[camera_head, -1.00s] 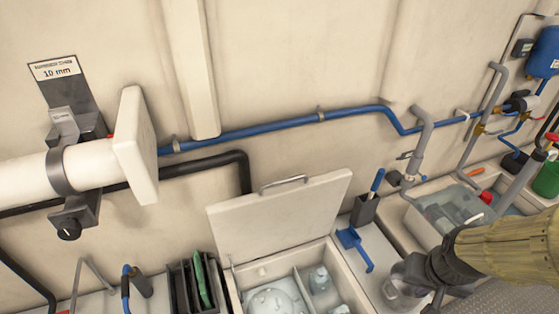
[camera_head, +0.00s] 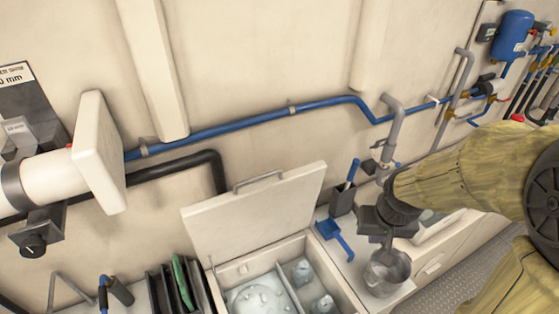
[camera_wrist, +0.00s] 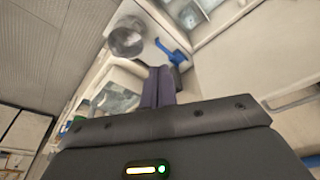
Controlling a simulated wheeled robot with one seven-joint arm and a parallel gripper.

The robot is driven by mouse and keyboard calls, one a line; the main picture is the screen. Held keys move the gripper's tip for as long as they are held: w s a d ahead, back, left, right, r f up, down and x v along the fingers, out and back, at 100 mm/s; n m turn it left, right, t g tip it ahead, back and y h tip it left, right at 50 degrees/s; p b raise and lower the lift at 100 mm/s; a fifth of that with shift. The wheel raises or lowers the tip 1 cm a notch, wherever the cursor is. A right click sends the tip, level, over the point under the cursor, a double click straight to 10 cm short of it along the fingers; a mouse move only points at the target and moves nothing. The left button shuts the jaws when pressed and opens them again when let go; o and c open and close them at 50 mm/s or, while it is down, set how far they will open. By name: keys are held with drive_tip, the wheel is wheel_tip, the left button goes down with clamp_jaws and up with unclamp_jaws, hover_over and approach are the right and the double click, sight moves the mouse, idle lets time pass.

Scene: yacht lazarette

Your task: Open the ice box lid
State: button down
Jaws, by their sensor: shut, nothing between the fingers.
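The white ice box lid (camera_head: 255,210) stands raised, tilted back toward the wall, with its grey bar handle (camera_head: 258,181) at the top edge. Below it the ice box (camera_head: 293,247) is open and shows its divided inside. In the wrist view the handle (camera_wrist: 293,102) appears at the right. My gripper (camera_head: 387,240) is to the right of the lid, apart from it, above the counter by a metal bowl. In the wrist view its two dark fingers (camera_wrist: 158,86) are together with nothing between them.
A metal bowl (camera_head: 387,272) and a blue scoop (camera_head: 335,235) lie on the counter right of the ice box. A dark holder (camera_head: 342,200) with a blue-handled tool stands behind. Pipes run along the wall. A rack (camera_head: 170,289) stands left of the box.

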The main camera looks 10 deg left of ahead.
drive_tip(key=w+a+r+n, duration=0.2)
drive_tip(key=w+a+r, duration=0.2)
drive_tip(key=w+a, duration=0.7)
drive_tip(key=w+a+r+n+y+p, duration=0.1)
drive_tip(key=w+a+r, duration=0.3)
drive_tip(key=w+a, duration=0.7)
drive_tip(key=a+n, duration=0.1)
drive_tip(key=a, duration=0.3)
drive_tip(key=shift+a+r, duration=0.15)
drive_tip(key=shift+r, duration=0.25)
drive_tip(key=shift+w+f+p, duration=0.1)
drive_tip(key=shift+w+p, duration=0.05)
drive_tip(key=shift+p, duration=0.15)
drive_tip(key=shift+f+p, duration=2.75)
drive_tip(key=shift+f, duration=1.65)
drive_tip(key=shift+s+d+f, duration=0.2)
drive_tip(key=shift+s+d, duration=0.15)
drive_tip(key=shift+s, duration=0.25)
drive_tip(key=shift+a, duration=0.1)
